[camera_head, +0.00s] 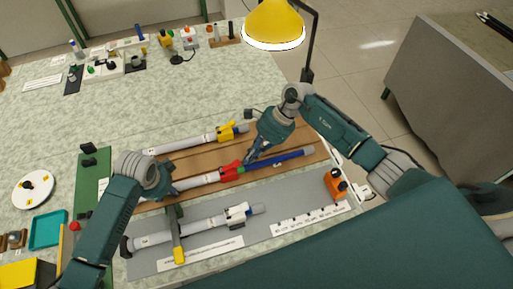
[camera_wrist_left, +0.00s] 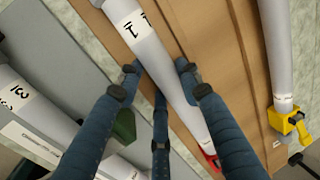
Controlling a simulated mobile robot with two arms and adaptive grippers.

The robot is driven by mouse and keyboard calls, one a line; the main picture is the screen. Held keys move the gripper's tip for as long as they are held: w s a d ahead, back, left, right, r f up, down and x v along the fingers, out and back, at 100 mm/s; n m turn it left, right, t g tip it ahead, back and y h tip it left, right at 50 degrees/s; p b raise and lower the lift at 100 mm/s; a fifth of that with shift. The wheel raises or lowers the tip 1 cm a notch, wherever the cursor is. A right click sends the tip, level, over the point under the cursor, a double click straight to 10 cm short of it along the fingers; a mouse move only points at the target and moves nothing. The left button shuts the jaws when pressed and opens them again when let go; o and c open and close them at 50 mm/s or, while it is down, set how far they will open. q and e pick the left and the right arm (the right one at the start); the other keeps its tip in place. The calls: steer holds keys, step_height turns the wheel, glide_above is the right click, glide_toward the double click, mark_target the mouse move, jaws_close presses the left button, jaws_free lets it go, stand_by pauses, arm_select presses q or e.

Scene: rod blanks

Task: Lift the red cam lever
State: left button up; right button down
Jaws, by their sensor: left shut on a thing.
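The red cam lever (camera_head: 230,172) is on the middle rod assembly, where a silver tube (camera_head: 199,181) meets a blue rod (camera_head: 286,160). My left gripper (camera_head: 174,189) is shut on the silver tube, left of the lever. In the left wrist view its fingers (camera_wrist_left: 159,82) lie on either side of the tube (camera_wrist_left: 160,60), and part of the red lever (camera_wrist_left: 210,155) shows at the lower right. My right gripper (camera_head: 247,161) points down just right of the lever, close to the blue rod. Its fingertips are too small to tell open from shut or any contact.
A tube with a yellow clamp (camera_head: 226,131) lies behind, on the brown wooden board (camera_head: 190,160). A tube with a white clamp (camera_head: 237,213) lies in front on the grey mat (camera_head: 262,220). An orange block (camera_head: 335,184) stands right. A yellow lamp (camera_head: 273,22) hangs behind.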

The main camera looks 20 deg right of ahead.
steer(key=shift+x, duration=1.15)
steer(key=shift+r, duration=0.1)
